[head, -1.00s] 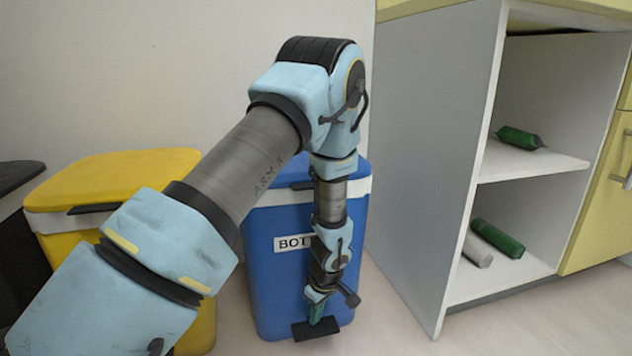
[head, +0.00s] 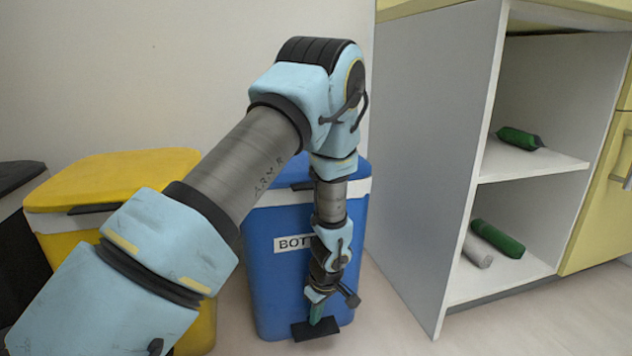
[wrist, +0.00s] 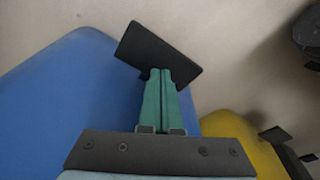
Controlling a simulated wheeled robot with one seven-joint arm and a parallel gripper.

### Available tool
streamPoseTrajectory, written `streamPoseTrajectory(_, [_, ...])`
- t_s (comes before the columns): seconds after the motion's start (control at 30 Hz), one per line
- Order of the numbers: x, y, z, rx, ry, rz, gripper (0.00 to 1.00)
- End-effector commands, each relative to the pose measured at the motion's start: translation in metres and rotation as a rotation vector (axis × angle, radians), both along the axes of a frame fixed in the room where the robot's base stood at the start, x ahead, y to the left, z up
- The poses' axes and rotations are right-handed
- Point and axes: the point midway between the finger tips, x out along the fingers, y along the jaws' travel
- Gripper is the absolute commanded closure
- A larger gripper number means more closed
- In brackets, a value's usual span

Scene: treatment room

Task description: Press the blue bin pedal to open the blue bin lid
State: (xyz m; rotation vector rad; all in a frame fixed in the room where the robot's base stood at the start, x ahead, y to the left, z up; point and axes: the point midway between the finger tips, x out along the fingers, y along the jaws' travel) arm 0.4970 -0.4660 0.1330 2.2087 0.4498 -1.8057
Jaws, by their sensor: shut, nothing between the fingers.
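The blue bin (head: 273,270) stands against the wall, with a label partly hidden by my arm. Its lid (head: 283,187) looks closed, though my arm covers part of it. The black pedal (head: 318,330) sticks out low at its front; it also shows in the wrist view (wrist: 150,46). My gripper (head: 315,318) points down at the pedal, with its green fingers shut and empty. In the wrist view the fingertips (wrist: 160,72) overlap the pedal's near edge. They look to be at or touching it, but I cannot tell how hard they press.
A yellow bin (head: 110,180) stands to the left, with a dark bin (head: 22,220) beyond it. Floor is free between the blue bin and the shelf.

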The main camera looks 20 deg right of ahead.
Motion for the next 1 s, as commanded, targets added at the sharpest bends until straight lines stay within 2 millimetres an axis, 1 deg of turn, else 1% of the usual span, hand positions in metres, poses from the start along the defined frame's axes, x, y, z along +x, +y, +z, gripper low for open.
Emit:
streamPoseTrajectory(0.37, [0.000, 0.000, -0.001, 0.000, 0.000, 0.000, 1.00])
streamPoseTrajectory(1.0, [0.000, 0.000, -0.044, 0.000, 0.001, 0.000, 1.00])
